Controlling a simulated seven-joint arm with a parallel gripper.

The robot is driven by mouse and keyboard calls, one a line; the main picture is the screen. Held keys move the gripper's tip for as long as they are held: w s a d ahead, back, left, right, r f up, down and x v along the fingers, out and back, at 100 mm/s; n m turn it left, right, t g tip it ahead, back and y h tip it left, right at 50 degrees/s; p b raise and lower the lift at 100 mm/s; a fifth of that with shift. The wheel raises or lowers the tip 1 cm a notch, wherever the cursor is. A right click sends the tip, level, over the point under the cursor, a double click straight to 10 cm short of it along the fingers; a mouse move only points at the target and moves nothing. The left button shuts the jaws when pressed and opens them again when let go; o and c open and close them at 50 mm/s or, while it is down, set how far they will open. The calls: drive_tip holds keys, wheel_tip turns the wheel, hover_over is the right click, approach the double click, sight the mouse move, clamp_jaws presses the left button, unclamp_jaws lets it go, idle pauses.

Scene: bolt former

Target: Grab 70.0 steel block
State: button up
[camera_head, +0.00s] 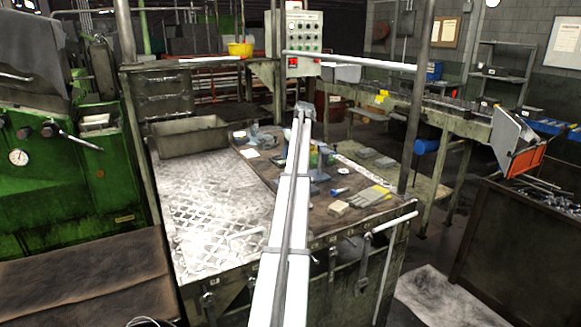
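No block here carries a readable 70.0 mark, so I cannot tell which one is the named steel block. A small pale block (338,206) lies near the front edge of the dark worktop. Two flat grey blocks, one here (367,153) and one beside it (385,162), lie on a lower surface behind the worktop's right side. My long white arm reaches from the bottom centre across the bench. Its far end, where my gripper (304,109) seems to be, is small and unclear; I cannot see its fingers or anything held. The arm hides part of the worktop.
The bench has a bright metal plate (215,205), a grey bin (190,137) behind it, and gloves (370,196) at right. Small tools clutter the worktop. A post (418,110) stands at its right. A control box (303,45) hangs behind. Green machine (65,185) at left.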

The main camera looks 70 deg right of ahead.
drive_tip(key=shift+x, duration=3.95)
clamp_jaws()
